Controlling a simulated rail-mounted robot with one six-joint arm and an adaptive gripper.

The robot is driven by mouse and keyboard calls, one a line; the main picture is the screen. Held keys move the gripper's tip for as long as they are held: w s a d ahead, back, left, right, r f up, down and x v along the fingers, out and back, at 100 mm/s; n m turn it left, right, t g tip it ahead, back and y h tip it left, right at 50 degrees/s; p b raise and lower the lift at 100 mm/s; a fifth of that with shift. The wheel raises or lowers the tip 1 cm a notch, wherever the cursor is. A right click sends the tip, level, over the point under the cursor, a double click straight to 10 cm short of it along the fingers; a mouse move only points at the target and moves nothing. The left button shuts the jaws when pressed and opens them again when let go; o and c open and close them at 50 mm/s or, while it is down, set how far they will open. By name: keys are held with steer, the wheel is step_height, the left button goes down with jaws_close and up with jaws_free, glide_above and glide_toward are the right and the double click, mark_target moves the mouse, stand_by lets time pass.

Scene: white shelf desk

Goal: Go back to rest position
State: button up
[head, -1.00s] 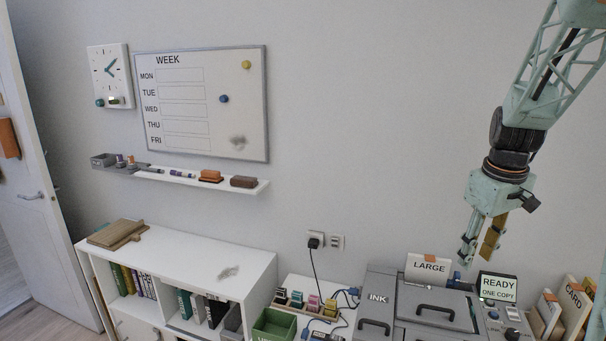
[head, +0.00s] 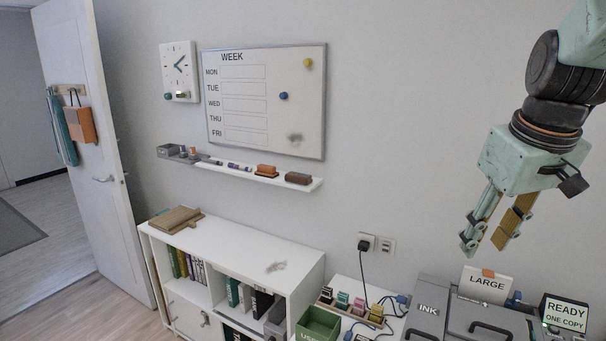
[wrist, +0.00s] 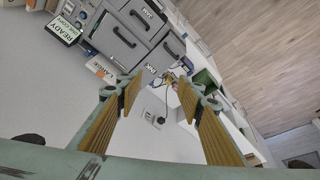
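My gripper (head: 492,230) hangs at the right of the head view, in front of the bare wall and above the copier (head: 470,318). Its two fingers are apart with nothing between them. In the wrist view, my gripper (wrist: 158,112) shows its ribbed yellow finger pads well apart and empty, with wall and copier beyond. It touches nothing that I can see.
A white shelf unit (head: 235,250) stands at the left of the copier, with a green bin (head: 318,325) and ink bottles between. The whiteboard (head: 265,100) and a narrow ledge (head: 255,175) are on the wall. An open door (head: 95,140) is far left. The air around my gripper is clear.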

steer(key=s+a, duration=0.8)
steer(key=s, duration=0.4)
steer(key=s+a+f+m+b, duration=0.1)
steer(key=s+a, duration=0.7)
steer(key=s, duration=0.4)
steer(key=shift+s+f+y+b, duration=0.25)
steer(key=shift+y+b, duration=0.05)
